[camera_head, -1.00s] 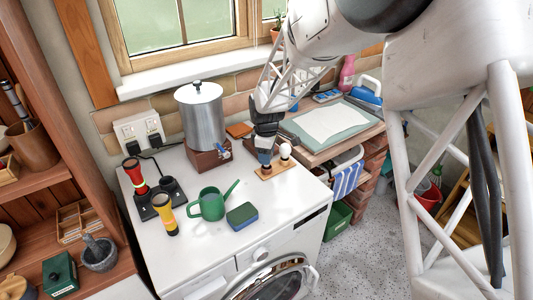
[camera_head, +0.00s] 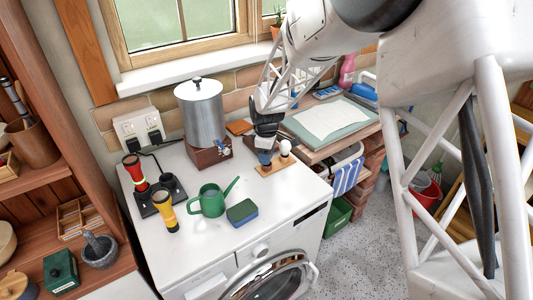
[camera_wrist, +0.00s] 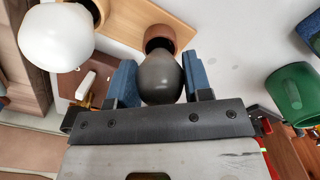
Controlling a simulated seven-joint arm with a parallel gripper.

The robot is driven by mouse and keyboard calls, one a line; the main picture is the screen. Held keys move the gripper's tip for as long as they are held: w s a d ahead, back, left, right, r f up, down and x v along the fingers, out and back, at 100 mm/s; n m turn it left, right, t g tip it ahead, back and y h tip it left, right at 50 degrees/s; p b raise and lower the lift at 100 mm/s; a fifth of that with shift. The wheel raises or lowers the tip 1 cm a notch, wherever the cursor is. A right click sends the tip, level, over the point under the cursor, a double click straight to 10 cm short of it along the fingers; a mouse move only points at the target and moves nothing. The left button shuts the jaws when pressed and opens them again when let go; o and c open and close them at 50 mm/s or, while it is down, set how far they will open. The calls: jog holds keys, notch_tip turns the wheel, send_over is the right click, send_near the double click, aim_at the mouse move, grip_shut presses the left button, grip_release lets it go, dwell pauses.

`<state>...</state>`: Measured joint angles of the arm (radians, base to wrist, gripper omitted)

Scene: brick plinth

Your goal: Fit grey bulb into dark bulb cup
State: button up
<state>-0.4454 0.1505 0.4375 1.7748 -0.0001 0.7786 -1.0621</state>
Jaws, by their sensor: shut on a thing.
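My gripper (camera_wrist: 161,82) is shut on the grey bulb (camera_wrist: 161,79), with a blue finger on each side of it. The bulb's narrow end points at a reddish-brown cup with a dark opening (camera_wrist: 168,33) on a pale wooden board (camera_wrist: 184,10). The bulb's tip overlaps the cup's mouth in the wrist view; I cannot tell how far it is inside. A white bulb (camera_wrist: 56,37) stands at a second dark brown cup (camera_wrist: 98,7). In the head view my gripper (camera_head: 265,158) is low over the board (camera_head: 270,170), left of the white bulb (camera_head: 285,148); the grey bulb is hard to make out.
A metal urn (camera_head: 202,112) on a brown block stands behind left. A green watering can (camera_head: 209,201) and a blue-green sponge (camera_head: 242,212) lie in front of the board. Two torches stand at left, one red (camera_head: 134,172), one yellow (camera_head: 167,215). The white top's front right is clear.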

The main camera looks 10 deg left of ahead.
jog(key=shift+f, duration=0.15)
dwell(0.3)
jog(key=o, duration=1)
jog(key=shift+r, duration=3.9)
